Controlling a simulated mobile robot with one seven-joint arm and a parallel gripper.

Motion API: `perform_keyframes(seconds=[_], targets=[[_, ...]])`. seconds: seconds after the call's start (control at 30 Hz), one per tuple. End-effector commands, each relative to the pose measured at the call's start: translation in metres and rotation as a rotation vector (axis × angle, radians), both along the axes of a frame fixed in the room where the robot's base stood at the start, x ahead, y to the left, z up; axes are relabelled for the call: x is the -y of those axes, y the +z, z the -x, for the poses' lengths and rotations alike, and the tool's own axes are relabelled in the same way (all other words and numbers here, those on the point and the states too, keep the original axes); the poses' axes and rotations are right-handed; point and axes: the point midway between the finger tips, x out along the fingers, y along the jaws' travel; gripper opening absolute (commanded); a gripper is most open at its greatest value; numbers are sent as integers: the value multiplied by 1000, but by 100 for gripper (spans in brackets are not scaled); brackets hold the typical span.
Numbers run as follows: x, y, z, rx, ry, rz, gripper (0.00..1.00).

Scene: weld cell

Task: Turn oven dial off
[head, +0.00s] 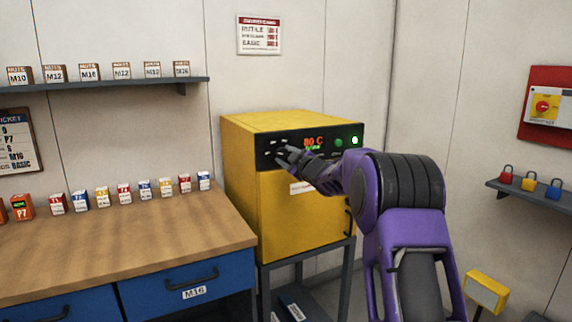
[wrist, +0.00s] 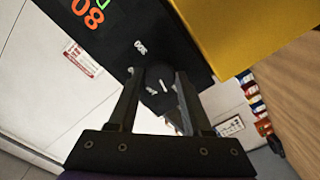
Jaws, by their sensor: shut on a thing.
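The yellow oven (head: 290,215) stands on a dark stand right of the bench, with a black control panel (head: 264,150) across its top front. The display (head: 313,142) shows orange digits that read 80 C, with small green text below. The black round dial (wrist: 157,73) with a white pointer mark sits between my fingers in the tilted wrist view. My gripper (head: 284,157) reaches the panel's left part and is shut on the dial; it also shows in the wrist view (wrist: 158,88). In the head view my fingers hide the dial.
A wooden bench (head: 130,235) with several small boxes stands at left. A shelf with padlocks (head: 528,182) is at right, and a yellow lamp-like box (head: 486,291) is low at right.

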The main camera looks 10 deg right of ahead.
Motion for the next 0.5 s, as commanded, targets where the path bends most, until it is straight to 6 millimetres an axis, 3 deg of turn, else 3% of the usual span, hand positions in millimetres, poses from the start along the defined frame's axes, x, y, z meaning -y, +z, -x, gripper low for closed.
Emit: perform_keyframes(seconds=[0.5], targets=[[1, 0, 0, 73, 0, 230, 0]])
